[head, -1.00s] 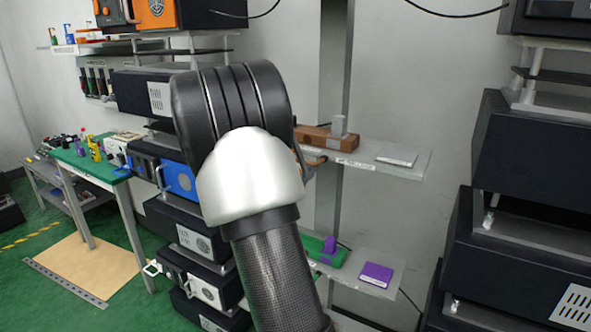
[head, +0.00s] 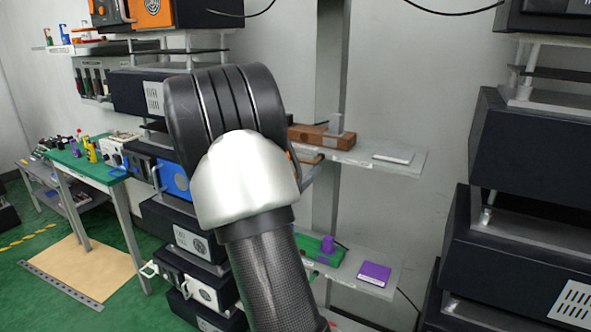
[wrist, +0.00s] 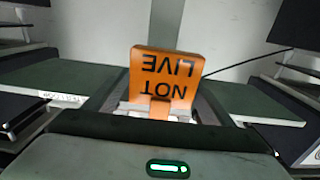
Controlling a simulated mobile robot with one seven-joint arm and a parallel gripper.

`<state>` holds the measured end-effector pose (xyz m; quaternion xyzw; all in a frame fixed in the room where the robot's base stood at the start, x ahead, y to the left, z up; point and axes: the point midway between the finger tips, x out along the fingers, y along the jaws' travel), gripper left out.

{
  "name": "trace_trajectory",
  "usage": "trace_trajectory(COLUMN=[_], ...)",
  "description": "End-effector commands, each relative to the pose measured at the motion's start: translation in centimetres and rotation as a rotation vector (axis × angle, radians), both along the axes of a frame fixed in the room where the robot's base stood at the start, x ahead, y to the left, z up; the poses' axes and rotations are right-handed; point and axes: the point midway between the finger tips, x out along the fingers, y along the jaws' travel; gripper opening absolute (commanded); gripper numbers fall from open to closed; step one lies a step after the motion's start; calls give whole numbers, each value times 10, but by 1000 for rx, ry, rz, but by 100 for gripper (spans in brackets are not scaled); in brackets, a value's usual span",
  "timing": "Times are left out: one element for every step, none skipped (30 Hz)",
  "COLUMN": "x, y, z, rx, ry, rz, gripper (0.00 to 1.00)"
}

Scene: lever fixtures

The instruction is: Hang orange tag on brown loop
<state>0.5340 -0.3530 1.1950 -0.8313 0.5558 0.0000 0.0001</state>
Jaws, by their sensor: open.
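The orange tag (wrist: 165,80), printed "NOT LIVE" and upside down in the wrist view, is right in front of my gripper (wrist: 160,112). Its lower edge lies at the pale fingertips. My gripper is open; whether the fingertips touch the tag I cannot tell. In the head view my arm hides the gripper and most or all of the tag. The brown fixture (head: 325,137) with a grey upright piece sits on the upper wall shelf.
A white plate (head: 393,156) lies on the upper shelf (head: 412,165). The lower shelf (head: 345,273) holds a green fixture (head: 327,256) with a purple lever and a purple plate (head: 374,273). Dark equipment stacks stand left and right. A dark cable crosses the wrist view.

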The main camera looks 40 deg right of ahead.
Motion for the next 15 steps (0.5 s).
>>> trace_trajectory(x=[0,-1,-2,-4,-6,-8,-11,-13,-17,-20,-23,-27,-29,-33,-36], y=[3,5,9,13,17,24,30,37,46,52,59,69,76,83,92], z=[0,0,0,0,0,0,0,0,0,0,0,0,0,0,0], rx=[0,0,0,1,1,1,1,0,2,1,0,1,0,1,0], ry=[0,0,-1,-2,-2,-1,-1,-1,-1,-1,-1,-1,-1,0,-1], rz=[2,2,3,3,3,4,5,5,6,6,5,6,6,6,6], gripper=[76,76,76,76,76,76,76,76,76,76,76,76,76,76,76])
